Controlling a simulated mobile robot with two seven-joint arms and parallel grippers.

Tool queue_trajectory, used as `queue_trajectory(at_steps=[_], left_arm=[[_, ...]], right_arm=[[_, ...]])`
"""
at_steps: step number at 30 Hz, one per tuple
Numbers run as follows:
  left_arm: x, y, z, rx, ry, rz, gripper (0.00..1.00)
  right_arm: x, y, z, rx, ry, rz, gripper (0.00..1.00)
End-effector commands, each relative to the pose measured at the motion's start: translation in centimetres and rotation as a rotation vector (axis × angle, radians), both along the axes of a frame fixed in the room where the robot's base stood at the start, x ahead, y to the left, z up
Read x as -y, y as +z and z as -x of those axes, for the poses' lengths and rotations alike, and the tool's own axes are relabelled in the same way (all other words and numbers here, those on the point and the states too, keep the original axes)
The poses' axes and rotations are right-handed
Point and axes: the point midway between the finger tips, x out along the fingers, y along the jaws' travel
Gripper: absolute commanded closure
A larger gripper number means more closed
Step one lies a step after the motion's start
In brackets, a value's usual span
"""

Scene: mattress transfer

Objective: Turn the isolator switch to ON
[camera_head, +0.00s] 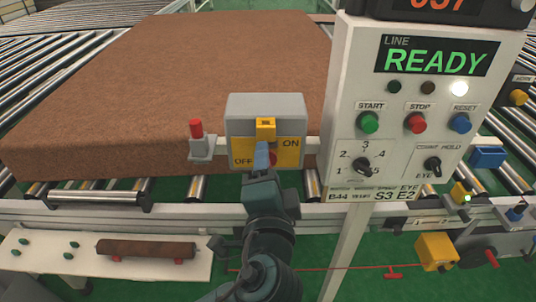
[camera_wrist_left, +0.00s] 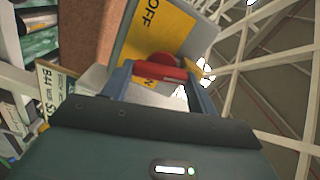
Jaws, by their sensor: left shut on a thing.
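The isolator switch (camera_head: 266,105) is a grey box with a yellow plate. The plate reads OFF at its lower left and ON at its upper right. A yellow tab sits at the top of the plate. My left gripper (camera_head: 262,156) is in front of the plate and hides most of the red handle. In the left wrist view, the red handle (camera_wrist_left: 160,73) lies between the blue fingers of my left gripper (camera_wrist_left: 162,88), which is shut on it. The handle's exact angle is hard to tell. My right gripper is not in view.
A control panel (camera_head: 405,150) showing READY, with several buttons and two selector knobs, stands close to the right. A red-topped post (camera_head: 197,135) is just left of the switch. A large brown mattress (camera_head: 120,100) lies on the rollers behind.

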Motion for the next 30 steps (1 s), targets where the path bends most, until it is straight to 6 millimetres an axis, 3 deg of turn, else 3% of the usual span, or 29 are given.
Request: queue_trajectory(at_steps=[12, 30], left_arm=[[-0.06, 0.05, -0.08, 0.001, 0.002, -0.228, 0.65], [-0.08, -0.01, -0.09, 0.003, 0.004, -0.278, 0.65]], right_arm=[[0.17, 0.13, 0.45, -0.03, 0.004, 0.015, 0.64], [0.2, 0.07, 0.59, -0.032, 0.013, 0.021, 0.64]])
